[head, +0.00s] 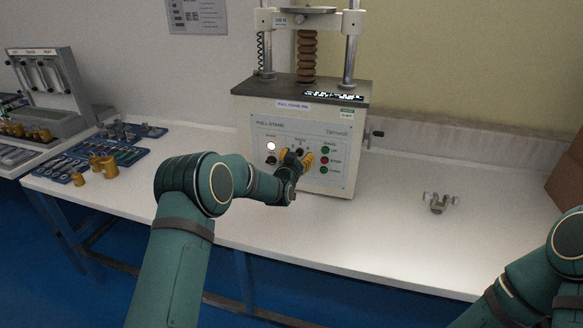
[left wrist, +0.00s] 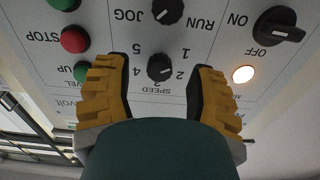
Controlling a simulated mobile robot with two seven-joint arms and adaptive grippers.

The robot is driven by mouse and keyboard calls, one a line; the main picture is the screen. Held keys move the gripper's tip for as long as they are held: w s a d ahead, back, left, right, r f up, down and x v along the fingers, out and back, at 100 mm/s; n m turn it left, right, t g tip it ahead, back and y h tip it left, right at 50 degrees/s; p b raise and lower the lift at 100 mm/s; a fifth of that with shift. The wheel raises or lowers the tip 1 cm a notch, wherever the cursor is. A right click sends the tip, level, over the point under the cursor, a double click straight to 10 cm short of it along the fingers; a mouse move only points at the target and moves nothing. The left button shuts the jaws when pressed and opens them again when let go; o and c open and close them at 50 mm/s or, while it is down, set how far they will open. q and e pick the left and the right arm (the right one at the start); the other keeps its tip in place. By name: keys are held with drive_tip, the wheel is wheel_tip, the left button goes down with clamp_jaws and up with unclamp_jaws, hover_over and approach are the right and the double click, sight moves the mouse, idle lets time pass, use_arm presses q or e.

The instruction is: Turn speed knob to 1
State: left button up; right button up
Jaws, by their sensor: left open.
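The pull stand (head: 300,125) stands on the white bench with its control panel facing me. The black speed knob (left wrist: 160,67) shows in the left wrist view, where the panel is upside down, with numbers 1 to 5 around it. I cannot firmly read its pointer. My left gripper (head: 294,159) is at the panel, its orange-padded fingers open. In the left wrist view the left gripper (left wrist: 160,95) has one finger on each side of the speed knob, with a gap on both sides. My right gripper is out of view.
The JOG/RUN knob (left wrist: 167,11) is near the speed knob. The ON/OFF knob (left wrist: 279,27), a lit lamp (left wrist: 243,75) and a red STOP button (left wrist: 75,40) are also on the panel. A small metal part (head: 437,203) lies right on the bench; blue trays (head: 95,160) lie left.

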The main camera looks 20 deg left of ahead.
use_arm(q)
drive_tip(key=s, duration=1.1)
drive_tip(key=shift+a, duration=0.25)
drive_tip(key=shift+s, duration=0.1)
